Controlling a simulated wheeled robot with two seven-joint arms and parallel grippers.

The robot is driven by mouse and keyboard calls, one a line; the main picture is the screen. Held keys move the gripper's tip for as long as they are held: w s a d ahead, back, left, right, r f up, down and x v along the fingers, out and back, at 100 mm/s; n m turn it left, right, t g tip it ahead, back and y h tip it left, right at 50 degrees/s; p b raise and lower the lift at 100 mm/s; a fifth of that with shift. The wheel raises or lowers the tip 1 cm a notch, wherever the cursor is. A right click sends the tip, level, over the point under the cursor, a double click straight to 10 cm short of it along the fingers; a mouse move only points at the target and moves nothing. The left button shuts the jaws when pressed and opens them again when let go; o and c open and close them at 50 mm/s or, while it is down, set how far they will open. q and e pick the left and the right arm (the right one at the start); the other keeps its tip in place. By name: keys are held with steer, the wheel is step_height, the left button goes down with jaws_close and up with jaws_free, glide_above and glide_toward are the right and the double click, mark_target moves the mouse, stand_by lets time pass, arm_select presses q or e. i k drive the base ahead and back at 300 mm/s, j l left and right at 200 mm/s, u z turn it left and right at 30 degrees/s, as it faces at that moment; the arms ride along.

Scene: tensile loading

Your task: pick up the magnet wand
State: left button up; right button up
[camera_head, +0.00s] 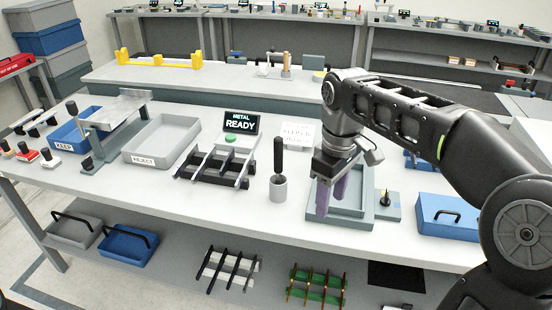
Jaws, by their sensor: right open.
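What looks like the magnet wand stands upright in a small grey cup (278,188) on the white table. Its black handle (278,155) sticks up out of the cup, and its lower end is hidden inside. My right gripper (331,202) points down with its purple fingers open and empty. It is over the grey square tray (368,218), to the right of the cup and apart from the wand. My left gripper is not in view.
A black rack with light bars (213,167) stands left of the cup. A METAL READY screen (240,123) and a white card (299,135) are behind it. A REJECT tray (162,138), a blue KEEP bin (75,132) and a blue box (446,217) flank these.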

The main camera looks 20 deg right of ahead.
mark_target(278, 140)
steer(key=i, duration=0.9)
